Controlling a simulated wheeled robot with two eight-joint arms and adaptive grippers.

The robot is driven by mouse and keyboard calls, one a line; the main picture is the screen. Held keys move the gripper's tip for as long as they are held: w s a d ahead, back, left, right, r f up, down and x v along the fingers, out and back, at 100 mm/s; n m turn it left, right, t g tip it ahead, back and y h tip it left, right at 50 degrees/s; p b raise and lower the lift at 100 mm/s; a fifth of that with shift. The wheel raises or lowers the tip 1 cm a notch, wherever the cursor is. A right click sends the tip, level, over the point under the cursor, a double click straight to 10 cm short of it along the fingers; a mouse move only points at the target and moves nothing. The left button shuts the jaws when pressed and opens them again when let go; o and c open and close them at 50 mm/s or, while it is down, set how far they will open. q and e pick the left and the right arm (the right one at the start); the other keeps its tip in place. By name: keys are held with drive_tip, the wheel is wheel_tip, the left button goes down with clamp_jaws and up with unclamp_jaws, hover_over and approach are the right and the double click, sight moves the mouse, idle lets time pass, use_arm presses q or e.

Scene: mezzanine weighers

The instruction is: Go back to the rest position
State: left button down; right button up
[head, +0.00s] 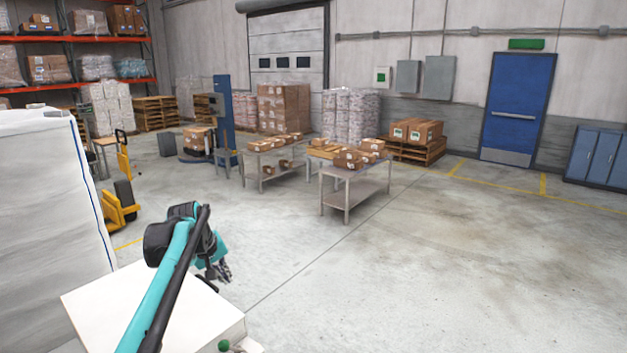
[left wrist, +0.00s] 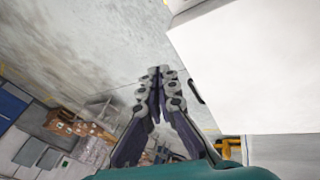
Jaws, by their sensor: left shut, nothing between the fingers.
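My left arm reaches in from the bottom of the head view. My left gripper (head: 219,272) hangs past the far right edge of a white-topped surface (head: 90,301). In the left wrist view the fingers of my left gripper (left wrist: 160,75) are together with nothing between them, and the white surface (left wrist: 250,65) is beside them. My right gripper is in neither view.
A tall white wrapped block (head: 50,200) stands close at left. Behind it is a yellow pallet jack (head: 118,210). Two metal tables (head: 350,190) with cardboard boxes stand farther back. A blue door (head: 517,110) is at the back right. The concrete floor at right is clear.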

use_arm(q)
drive_tip(key=s+d+f+m+t+b, duration=0.1)
drive_tip(key=s+f+b, duration=0.3)
drive_tip(key=s+f, duration=0.4)
drive_tip(key=s+d+f+m+y+b, duration=0.1)
drive_tip(key=s+d+f+m+b, duration=0.2)
drive_tip(key=s, duration=1.2)
drive_tip(key=s+d+f+m+t+b, duration=0.1)
drive_tip(key=s+f+b, duration=0.5)
drive_tip(key=s+f, duration=0.6)
wheel_tip(320, 180, down, 2)
drive_tip(key=shift+d+f+m+t, duration=0.1)
drive_tip(key=shift+d+m+t, duration=0.2)
drive_tip(key=shift+d+m, duration=0.5)
drive_tip(key=shift+a, duration=0.15)
